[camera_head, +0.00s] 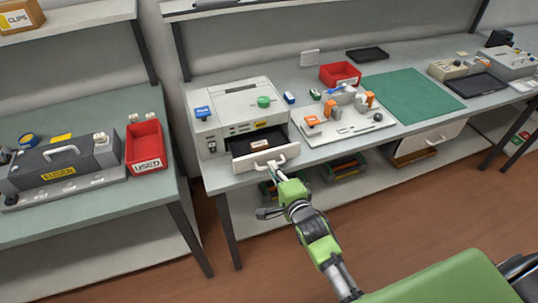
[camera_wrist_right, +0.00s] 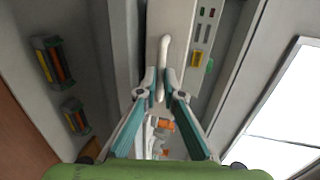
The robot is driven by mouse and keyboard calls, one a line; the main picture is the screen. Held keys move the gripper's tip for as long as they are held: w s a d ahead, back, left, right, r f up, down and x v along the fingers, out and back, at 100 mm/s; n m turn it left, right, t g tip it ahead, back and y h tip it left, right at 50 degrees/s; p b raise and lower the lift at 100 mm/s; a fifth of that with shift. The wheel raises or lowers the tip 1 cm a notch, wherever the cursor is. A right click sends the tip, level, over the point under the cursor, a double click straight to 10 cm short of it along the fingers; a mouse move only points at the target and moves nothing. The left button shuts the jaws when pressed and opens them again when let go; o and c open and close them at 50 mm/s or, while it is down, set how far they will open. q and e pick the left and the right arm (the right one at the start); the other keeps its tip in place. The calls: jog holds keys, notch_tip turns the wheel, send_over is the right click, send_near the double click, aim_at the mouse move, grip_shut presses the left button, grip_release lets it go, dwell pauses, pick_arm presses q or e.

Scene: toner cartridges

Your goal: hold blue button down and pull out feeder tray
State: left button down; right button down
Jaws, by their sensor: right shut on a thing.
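The light grey machine (camera_head: 240,103) stands on the bench. A blue button (camera_head: 203,113) is on its upper left; nothing touches it. The feeder tray (camera_head: 258,161) sticks out of the machine's front, its dark inside showing. My right gripper (camera_head: 276,169) is at the tray's pale front handle (camera_head: 266,164). In the right wrist view, the right gripper (camera_wrist_right: 161,88) has its fingers shut on the white handle (camera_wrist_right: 164,55), one on each side. My left gripper is not in view.
A white fixture with orange parts (camera_head: 345,128), a red bin (camera_head: 340,73) and a green mat (camera_head: 412,96) lie right of the machine. A red USED bin (camera_head: 145,141) stands on the left bench. Floor is free before the machine.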

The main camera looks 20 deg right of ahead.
jog(key=shift+s, duration=0.4)
jog(key=c, duration=2.2)
grip_release()
jog(key=shift+o, duration=0.2)
jog(key=v, duration=1.2)
